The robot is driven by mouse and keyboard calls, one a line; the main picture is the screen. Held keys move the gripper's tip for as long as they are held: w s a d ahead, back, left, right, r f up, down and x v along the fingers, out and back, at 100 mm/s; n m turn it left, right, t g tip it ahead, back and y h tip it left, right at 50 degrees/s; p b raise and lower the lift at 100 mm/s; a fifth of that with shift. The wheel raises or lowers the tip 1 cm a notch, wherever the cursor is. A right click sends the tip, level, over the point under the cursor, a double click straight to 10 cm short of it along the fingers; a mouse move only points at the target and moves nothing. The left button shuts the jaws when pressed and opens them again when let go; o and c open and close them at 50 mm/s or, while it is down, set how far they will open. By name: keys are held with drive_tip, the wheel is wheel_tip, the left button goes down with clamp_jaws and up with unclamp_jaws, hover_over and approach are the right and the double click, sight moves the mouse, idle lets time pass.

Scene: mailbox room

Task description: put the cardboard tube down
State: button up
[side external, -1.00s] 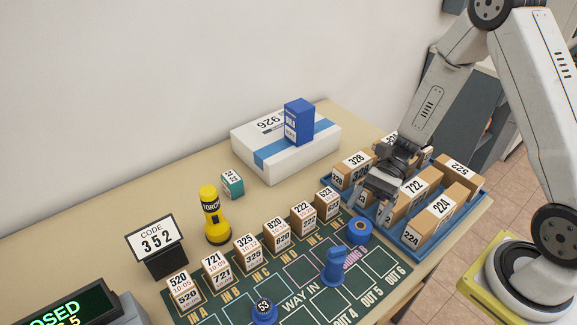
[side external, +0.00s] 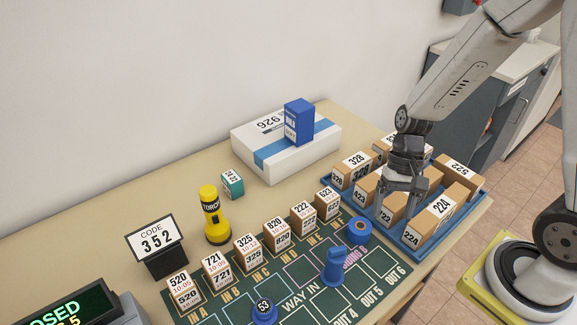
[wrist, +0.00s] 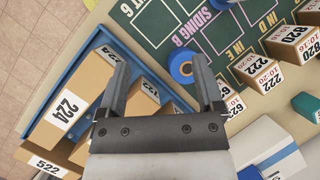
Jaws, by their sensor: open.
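I see no cardboard tube in either view. My gripper (side external: 402,200) is open over the blue tray (side external: 383,238) of cartons, its fingers pointing down around the 722 carton (side external: 386,215). The wrist view shows the two fingers (wrist: 161,82) spread apart with the 722 carton (wrist: 144,96) between and below them; whether they touch it I cannot tell. Nothing is seen gripped. A blue ring-shaped roll (side external: 359,231) stands at the mat's edge beside the tray; it also shows in the wrist view (wrist: 181,68).
The 224 carton (side external: 436,217) and several others crowd the tray. A row of numbered cartons (side external: 247,255) stands on the green mat (side external: 376,276) with a blue piece (side external: 336,266). Behind are a yellow torch (side external: 211,218) and a white parcel (side external: 260,165) bearing a blue box (side external: 299,121).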

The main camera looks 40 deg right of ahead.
drive_tip(key=shift+w+d+r+n+t+h, duration=0.3)
drive_tip(key=shift+w+r+n+t+h, duration=0.15)
drive_tip(key=shift+r+n+t+h, duration=0.45)
drive_tip(key=shift+w+d+r+n+t+h, duration=0.4)
drive_tip(key=shift+r+n+t, duration=0.45)
drive_tip(key=shift+n, duration=0.6)
drive_tip(key=shift+w+d+r+n+t+h, duration=0.2)
drive_tip(key=shift+w+r+n+t+h, duration=0.5)
drive_tip(key=shift+n+t, duration=0.4)
